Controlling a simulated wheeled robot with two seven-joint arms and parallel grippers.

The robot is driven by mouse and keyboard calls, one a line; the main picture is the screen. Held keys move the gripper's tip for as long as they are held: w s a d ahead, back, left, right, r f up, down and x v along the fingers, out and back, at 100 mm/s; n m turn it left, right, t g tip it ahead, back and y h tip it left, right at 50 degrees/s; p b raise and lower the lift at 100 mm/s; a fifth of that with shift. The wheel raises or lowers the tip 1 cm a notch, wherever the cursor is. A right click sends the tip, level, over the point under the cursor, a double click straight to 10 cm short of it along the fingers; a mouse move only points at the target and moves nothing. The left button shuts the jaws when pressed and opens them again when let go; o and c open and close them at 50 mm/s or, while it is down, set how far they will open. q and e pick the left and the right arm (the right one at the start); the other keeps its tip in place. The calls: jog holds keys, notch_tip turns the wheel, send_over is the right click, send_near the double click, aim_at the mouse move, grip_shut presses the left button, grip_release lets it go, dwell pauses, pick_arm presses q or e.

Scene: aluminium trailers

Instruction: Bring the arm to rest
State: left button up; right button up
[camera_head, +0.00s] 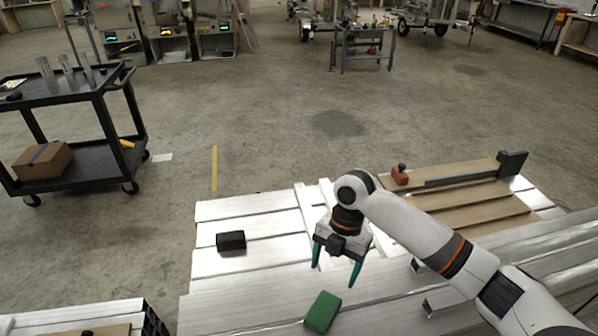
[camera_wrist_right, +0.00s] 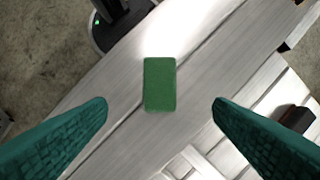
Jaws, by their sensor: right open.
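My right gripper (camera_head: 336,270) is open and empty above the aluminium planks (camera_head: 250,207). Its teal fingers point down and stand wide apart. A green block (camera_head: 322,311) lies on the planks below and in front of the gripper, apart from the fingers. In the right wrist view the green block (camera_wrist_right: 160,84) shows beyond the gap between the open fingertips (camera_wrist_right: 161,103). My left gripper is in neither view.
A dark block (camera_head: 231,241) lies on the planks to the left. A reddish-brown block (camera_head: 400,176) and a black clamp-like piece (camera_head: 512,163) are at the back right. A black cart (camera_head: 70,97) with a cardboard box (camera_head: 42,161) stands at left.

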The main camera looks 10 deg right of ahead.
jog(key=s+a+f+m, duration=0.1)
jog(key=s+f, duration=0.1)
jog(key=s+a+f+m+t, duration=0.1)
jog(key=s+a+f+m, duration=0.1)
jog(key=s+a+f+m+y, duration=0.1)
jog(key=s+a+f+m, duration=0.1)
jog(key=s, duration=0.1)
jog(key=shift+s+a+t, duration=0.1)
jog(key=shift+a+t, duration=0.15)
jog(key=shift+t, duration=0.05)
jog(key=s+m, duration=0.1)
jog(key=m, duration=0.1)
jog(key=s+f+m+t, duration=0.1)
jog(key=s+m, duration=0.2)
jog(key=shift+s+a+f+m+t+y, duration=0.2)
jog(key=shift+a+f+m+t+y, duration=0.1)
jog(key=shift+m, duration=0.1)
jog(key=s+d+m+t+h, duration=0.3)
jog(key=s+d+m+h, duration=0.1)
jog(key=s+d+m, duration=0.95)
notch_tip(320, 180, down, 25)
jog(key=w+a+g, duration=0.1)
jog(key=a+g, duration=0.1)
jog(key=a, duration=0.1)
jog(key=s+d+f, duration=0.3)
jog(key=s+f, duration=1.2)
jog(key=f, duration=0.1)
jog(key=shift+s+f+m+g, duration=0.15)
jog(key=shift+f+m+g, duration=0.05)
jog(key=shift+m+g, duration=0.15)
